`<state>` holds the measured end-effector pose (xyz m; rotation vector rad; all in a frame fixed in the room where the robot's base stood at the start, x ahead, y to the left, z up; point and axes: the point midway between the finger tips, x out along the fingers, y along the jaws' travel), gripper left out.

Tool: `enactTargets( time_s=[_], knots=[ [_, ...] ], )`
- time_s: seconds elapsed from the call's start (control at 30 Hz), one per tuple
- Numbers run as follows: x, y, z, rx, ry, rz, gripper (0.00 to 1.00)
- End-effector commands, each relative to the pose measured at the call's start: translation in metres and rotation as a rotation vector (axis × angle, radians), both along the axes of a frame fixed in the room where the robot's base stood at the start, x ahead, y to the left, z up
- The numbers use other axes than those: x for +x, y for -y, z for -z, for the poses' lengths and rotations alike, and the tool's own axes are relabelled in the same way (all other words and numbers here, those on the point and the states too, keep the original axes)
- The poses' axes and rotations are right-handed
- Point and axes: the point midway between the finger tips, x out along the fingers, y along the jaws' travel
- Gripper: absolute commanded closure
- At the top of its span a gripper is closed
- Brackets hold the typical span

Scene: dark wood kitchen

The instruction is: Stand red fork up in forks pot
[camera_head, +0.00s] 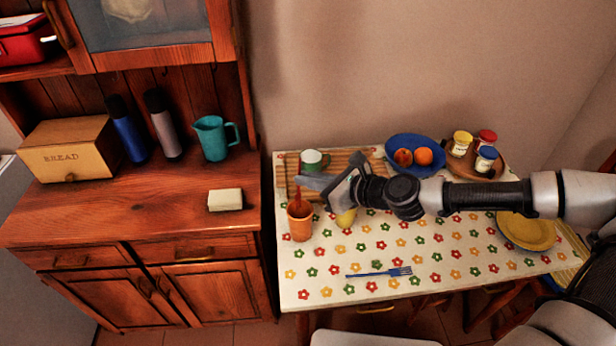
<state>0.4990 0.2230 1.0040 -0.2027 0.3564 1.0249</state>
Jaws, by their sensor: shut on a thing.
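My gripper (304,181) reaches in from the right and is shut on the red fork. The red fork (297,198) hangs below the fingers, roughly upright; its upper part is hidden by the gripper. Its lower end overlaps the mouth of an orange pot (301,227) at the left end of the table. I cannot tell how deep the fork reaches into the pot. A blue fork (380,272) lies flat on the tablecloth near the front.
A wooden board (346,160) with a green-and-white mug (314,160) is behind. A blue fruit bowl (397,143) and a tray of jars stand farther back. The front tablecloth is mostly clear.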

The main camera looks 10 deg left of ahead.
Motion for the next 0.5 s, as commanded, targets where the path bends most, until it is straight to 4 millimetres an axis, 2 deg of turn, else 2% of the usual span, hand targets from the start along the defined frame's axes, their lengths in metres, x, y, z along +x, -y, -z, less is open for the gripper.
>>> enactTargets(
  time_s=[0.5],
  knots=[
    [0.000, 0.000, 0.045, 0.000, 0.000, 0.000, 1.00]
  ],
)
